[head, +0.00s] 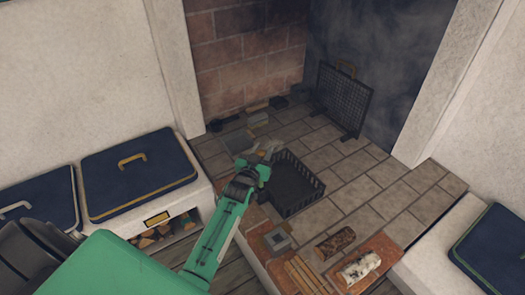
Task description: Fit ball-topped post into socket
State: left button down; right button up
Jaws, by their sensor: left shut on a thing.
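My left gripper (266,153) reaches in from the lower left and is over the back left corner of a dark fire basket (310,186) on the tiled hearth. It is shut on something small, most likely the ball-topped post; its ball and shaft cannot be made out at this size. The socket cannot be told apart either; the gripper and wrist cover the basket's left corner. I cannot tell whether the held thing touches the basket. My right gripper is not in view.
A mesh fire screen (342,98) with a handle stands at the back right. A grey square block (278,240), a dark log (335,242), a pale log (360,267) and thin sticks (305,275) lie at the hearth's front. Blue-lidded bench boxes (138,172) flank the left.

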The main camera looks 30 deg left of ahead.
pick_arm(q)
jog(key=shift+r+p, duration=0.1)
jog(key=shift+p, duration=0.2)
dwell(0.4)
notch_tip(320, 180, down, 7)
jog(key=b, duration=0.3)
jog(key=shift+r+b, duration=0.15)
jog(key=shift+b, duration=0.2)
dwell(2.1)
jog(key=c, duration=0.9)
grip_release()
jog(key=shift+s, duration=0.15)
jog(key=s+p, duration=0.1)
jog(key=s, duration=0.3)
jog(key=s+d, duration=0.1)
jog(key=s, duration=0.4)
jog(key=s+p, duration=0.1)
jog(key=s, duration=0.3)
jog(key=shift+s+d+p, duration=0.15)
jog(key=shift+s+p, duration=0.1)
jog(key=shift+p, duration=0.1)
